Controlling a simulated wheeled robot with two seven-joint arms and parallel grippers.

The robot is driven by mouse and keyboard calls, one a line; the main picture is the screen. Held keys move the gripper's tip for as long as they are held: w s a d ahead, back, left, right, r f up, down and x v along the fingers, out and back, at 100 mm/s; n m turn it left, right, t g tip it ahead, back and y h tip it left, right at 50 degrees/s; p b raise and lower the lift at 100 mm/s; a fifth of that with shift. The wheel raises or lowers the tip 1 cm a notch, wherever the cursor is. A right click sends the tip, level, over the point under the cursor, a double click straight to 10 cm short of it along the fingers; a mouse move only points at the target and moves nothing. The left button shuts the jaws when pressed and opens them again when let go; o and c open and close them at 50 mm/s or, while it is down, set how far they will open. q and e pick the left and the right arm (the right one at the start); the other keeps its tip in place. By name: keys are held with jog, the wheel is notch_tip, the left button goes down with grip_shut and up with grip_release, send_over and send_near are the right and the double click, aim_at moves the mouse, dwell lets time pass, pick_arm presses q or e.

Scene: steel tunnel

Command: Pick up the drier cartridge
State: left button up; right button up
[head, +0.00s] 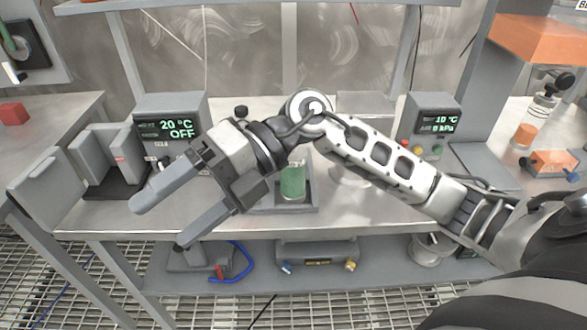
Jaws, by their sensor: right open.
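A short green cylinder with a pale base, which looks like the drier cartridge (293,183), stands upright in a shallow grey tray (268,210) at the middle of the bench. The arm hides part of the bench behind the tray. My left gripper is not in view.
A box reading 20 °C OFF (170,125) stands at the back left, beside an open grey device (105,160). A second display box (430,125) stands at the back right. A lower shelf (220,272) holds a blue hose (243,262). The bench front right of the tray is clear.

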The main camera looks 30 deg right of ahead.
jog(key=w+d+r+m+t+h, duration=0.1)
jog(key=w+d+r+t+h, duration=0.15)
jog(key=d+h, duration=0.4)
jog(key=w+d+r+m+t+h, duration=0.1)
jog(key=w+d+m+h, duration=0.2)
jog(key=d, duration=0.6)
jog(key=w+d+r+t+h, duration=0.1)
jog(key=w+d+t+h, duration=0.1)
jog(key=d+h, duration=0.5)
jog(key=y+p, duration=0.1)
send_over(298, 157)
notch_tip(298, 157, down, 8)
jog(key=shift+f, duration=0.1)
jog(key=p+x, duration=0.1)
jog(key=x, duration=0.4)
jog(key=shift+a+f, duration=0.1)
jog(key=shift+w+f, duration=0.2)
jog(key=shift+f, duration=0.2)
jog(key=c, duration=1.6)
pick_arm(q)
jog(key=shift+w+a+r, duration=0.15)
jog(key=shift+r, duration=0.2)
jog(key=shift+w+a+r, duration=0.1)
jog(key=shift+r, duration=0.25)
pick_arm(e)
jog(key=shift+r, duration=0.1)
jog(key=shift+c, duration=0.4)
jog(key=shift+r, duration=0.1)
